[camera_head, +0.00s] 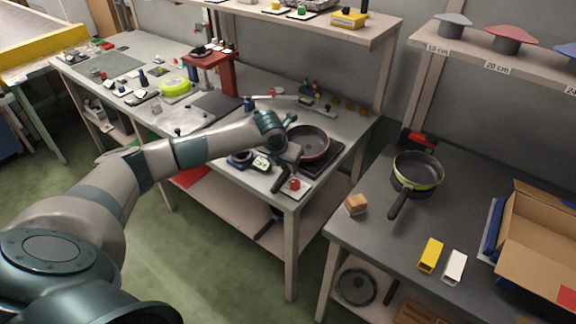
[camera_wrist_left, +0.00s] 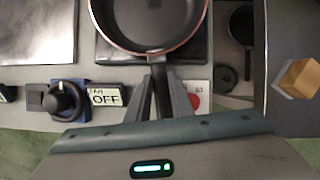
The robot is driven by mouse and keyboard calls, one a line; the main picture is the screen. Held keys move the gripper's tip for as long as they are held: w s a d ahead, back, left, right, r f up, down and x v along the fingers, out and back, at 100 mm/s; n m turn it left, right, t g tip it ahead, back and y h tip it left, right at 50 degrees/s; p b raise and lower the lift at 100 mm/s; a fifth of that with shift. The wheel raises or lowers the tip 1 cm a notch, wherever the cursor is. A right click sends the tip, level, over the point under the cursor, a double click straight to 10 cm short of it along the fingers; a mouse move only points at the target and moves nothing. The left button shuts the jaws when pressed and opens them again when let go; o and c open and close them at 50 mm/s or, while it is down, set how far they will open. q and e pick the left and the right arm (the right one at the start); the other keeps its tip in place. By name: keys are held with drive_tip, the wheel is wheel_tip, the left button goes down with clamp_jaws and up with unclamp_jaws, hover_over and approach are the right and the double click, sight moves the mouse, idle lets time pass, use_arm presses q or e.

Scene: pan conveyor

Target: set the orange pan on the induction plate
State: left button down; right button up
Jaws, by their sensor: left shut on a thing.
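The orange pan, dark inside with a thin orange-red rim (camera_head: 309,141), is over the black induction plate (camera_head: 327,163) at the right end of the left bench. The plate shows past the pan's right and front sides. I cannot tell whether the pan's base touches the plate. My left gripper (camera_head: 290,162) is shut on the pan's black handle. In the left wrist view the pan (camera_wrist_left: 150,22) covers much of the plate (camera_wrist_left: 196,51), and the gripper fingers (camera_wrist_left: 160,98) flank the handle. My right gripper is not in view.
A blue-based knob (camera_wrist_left: 64,100) with an OFF display (camera_wrist_left: 105,96) and a red button (camera_head: 295,184) sit at the bench's front edge. A green-rimmed pan (camera_head: 418,171), a wooden block (camera_head: 356,204) and an open cardboard box (camera_head: 540,240) are on the right bench. A gap separates the benches.

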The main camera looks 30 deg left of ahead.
use_arm(q)
drive_tip(key=c, duration=1.7)
unclamp_jaws()
drive_tip(key=shift+s+f, duration=0.15)
drive_tip(key=shift+f, duration=0.2)
drive_tip(key=shift+o, duration=1.1)
drive_tip(key=shift+w+r, duration=0.1)
drive_tip(key=shift+w, duration=0.1)
drive_tip(key=b+v, duration=0.3)
drive_tip(key=v, duration=0.6)
drive_tip(key=shift+s+r, duration=0.15)
drive_tip(key=shift+r, duration=0.15)
drive_tip(key=b+v, duration=0.1)
drive_tip(key=v, duration=0.6)
drive_tip(key=shift+s+r+b, duration=0.15)
drive_tip(key=shift+r+b, duration=0.15)
drive_tip(key=shift+r, duration=0.05)
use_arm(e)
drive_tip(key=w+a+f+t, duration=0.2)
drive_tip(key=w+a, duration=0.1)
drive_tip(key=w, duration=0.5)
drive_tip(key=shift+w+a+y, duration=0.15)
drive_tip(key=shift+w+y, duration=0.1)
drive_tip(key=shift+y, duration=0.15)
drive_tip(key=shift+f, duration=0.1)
